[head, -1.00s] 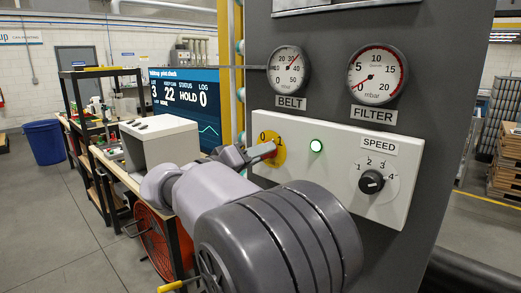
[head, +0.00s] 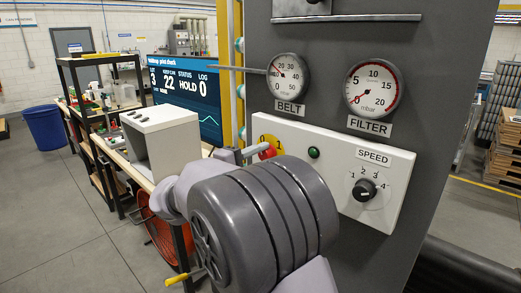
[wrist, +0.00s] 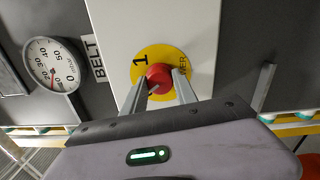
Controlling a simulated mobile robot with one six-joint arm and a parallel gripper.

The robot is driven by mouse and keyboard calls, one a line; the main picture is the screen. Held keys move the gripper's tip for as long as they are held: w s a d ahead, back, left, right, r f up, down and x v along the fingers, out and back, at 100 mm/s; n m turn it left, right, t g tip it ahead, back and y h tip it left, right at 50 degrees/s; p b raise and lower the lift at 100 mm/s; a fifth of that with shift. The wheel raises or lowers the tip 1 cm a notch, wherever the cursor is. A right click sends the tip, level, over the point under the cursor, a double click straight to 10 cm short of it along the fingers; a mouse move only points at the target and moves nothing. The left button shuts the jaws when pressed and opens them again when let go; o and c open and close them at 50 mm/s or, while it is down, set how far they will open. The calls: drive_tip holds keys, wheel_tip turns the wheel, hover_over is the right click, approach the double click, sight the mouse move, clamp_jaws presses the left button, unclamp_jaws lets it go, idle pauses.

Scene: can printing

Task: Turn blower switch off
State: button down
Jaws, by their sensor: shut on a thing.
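The blower switch is a red knob (head: 267,150) on a round yellow plate (head: 262,138) marked 0 and 1, at the left end of the white control panel (head: 400,160). In the wrist view the red knob (wrist: 157,74) sits between the two fingers of my gripper (wrist: 160,82), which is shut on it. My arm partly hides the plate in the head view. The small green lamp (head: 313,153) right of the switch is dark.
The BELT gauge (head: 288,75) and FILTER gauge (head: 372,87) are above the panel. The SPEED knob (head: 364,190) is on its right part. A bench with a white box (head: 170,150) stands left, with a blue bin (head: 44,127) beyond.

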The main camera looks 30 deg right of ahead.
drive_tip(key=shift+n+p, duration=0.7)
drive_tip(key=shift+n, duration=0.3)
drive_tip(key=c, duration=1)
unclamp_jaws()
drive_tip(key=shift+o, duration=0.2)
